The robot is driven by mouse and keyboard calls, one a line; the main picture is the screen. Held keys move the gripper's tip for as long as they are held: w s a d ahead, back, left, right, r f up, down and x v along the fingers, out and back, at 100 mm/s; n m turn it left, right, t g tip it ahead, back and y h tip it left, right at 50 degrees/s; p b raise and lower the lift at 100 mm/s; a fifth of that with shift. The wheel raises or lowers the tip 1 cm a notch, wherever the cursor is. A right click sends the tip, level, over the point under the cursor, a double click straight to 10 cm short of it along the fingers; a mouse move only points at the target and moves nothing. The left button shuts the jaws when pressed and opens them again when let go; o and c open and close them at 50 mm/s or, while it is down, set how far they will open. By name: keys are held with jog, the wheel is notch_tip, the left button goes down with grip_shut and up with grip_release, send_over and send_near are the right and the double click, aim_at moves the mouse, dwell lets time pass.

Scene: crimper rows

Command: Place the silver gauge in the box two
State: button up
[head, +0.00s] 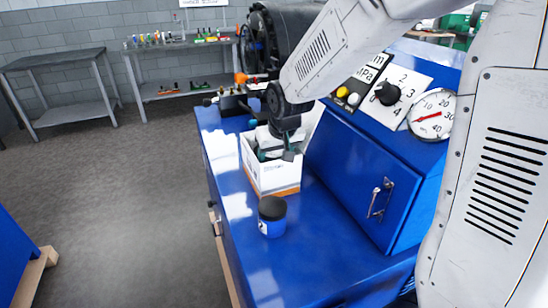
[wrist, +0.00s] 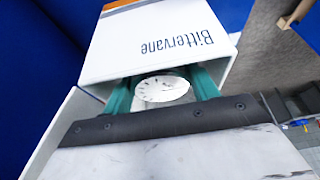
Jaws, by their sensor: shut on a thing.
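My gripper (head: 277,153) points down at the mouth of a white open box (head: 272,178), which stands on the blue machine top. In the wrist view its two teal fingers are shut on the silver gauge (wrist: 162,89), whose round white dial faces the camera. The gauge is at the box's opening, just inside the near rim; whether it touches the bottom is hidden. The box (wrist: 150,45) reads "Bittervane" and has an orange stripe. No number shows on it. The gauge cannot be made out in the head view.
A blue jar with a black lid (head: 272,216) stands in front of the box. A blue cabinet with a door handle (head: 379,198) rises right of it. A shelf table (head: 180,43) with small parts and an empty table (head: 55,62) stand behind.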

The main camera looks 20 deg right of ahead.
jog(key=shift+f, duration=0.3)
jog(key=shift+f, duration=0.1)
jog(key=shift+f, duration=0.5)
jog(key=o, duration=1.3)
jog(key=shift+c, duration=0.2)
jog(key=shift+r, duration=0.1)
jog(key=v, duration=1.3)
jog(key=s+d+g, duration=0.3)
jog(key=s, duration=2.3)
